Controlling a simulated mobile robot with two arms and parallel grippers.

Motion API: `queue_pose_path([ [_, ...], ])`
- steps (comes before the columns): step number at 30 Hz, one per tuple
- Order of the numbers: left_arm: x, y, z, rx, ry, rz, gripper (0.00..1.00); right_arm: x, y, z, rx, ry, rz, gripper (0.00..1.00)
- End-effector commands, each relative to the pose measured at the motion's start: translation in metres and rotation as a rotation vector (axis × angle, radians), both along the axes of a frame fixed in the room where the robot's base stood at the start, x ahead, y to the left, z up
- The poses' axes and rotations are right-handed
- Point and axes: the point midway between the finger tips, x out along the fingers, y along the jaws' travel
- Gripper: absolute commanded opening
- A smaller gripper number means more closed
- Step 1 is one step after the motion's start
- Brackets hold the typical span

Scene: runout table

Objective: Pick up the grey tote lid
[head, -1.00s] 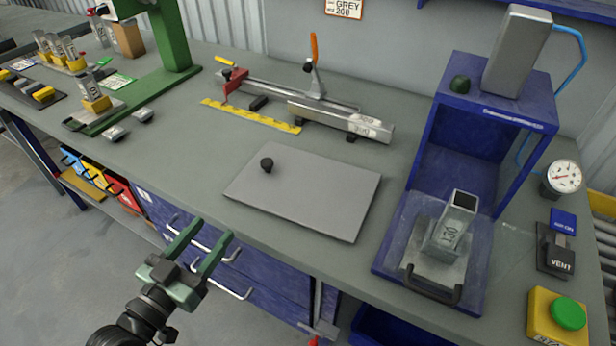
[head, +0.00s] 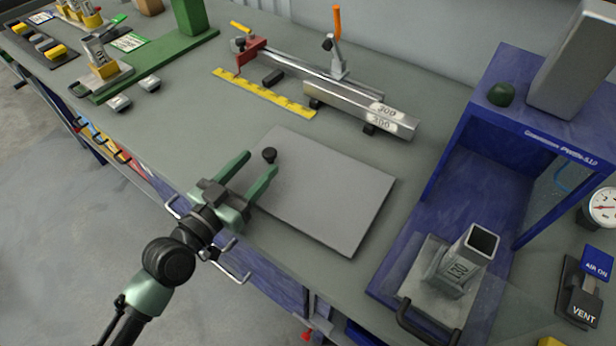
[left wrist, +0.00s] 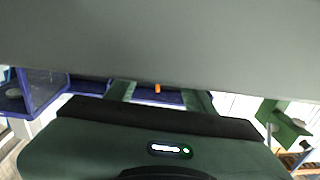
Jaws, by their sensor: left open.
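The grey tote lid (head: 325,193) lies flat on the bench top. In the left wrist view the green fingers (left wrist: 160,93) are partly hidden behind a dark edge. My right gripper is not in view.
A blue press frame (head: 450,170) with a metal block (head: 463,262) stands to the right of the lid. A clamp fixture with a metal bar (head: 365,112) and a yellow ruler (head: 262,92) lie behind it. The bench around the lid's left side is clear.

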Motion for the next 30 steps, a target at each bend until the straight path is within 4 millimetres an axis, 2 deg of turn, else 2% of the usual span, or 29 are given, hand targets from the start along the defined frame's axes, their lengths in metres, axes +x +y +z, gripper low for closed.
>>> queue_pose_path([
  [3,0.017,-0.008,0.002,-0.005,-0.002,0.002,0.54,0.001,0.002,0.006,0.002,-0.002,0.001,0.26],
  [6,0.024,-0.012,0.001,-0.001,0.000,0.001,0.54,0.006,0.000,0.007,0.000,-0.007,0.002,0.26],
  [14,0.025,-0.013,-0.001,0.000,0.001,0.000,0.54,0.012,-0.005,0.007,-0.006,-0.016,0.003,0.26],
  [18,0.025,-0.013,-0.001,0.000,0.000,0.000,0.15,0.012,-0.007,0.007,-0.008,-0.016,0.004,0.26],
  [20,0.025,-0.013,-0.001,0.000,0.000,0.001,0.00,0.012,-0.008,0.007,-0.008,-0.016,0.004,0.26],
  [30,0.025,-0.013,0.002,-0.002,-0.001,0.001,0.00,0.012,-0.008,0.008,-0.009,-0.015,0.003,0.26],
])
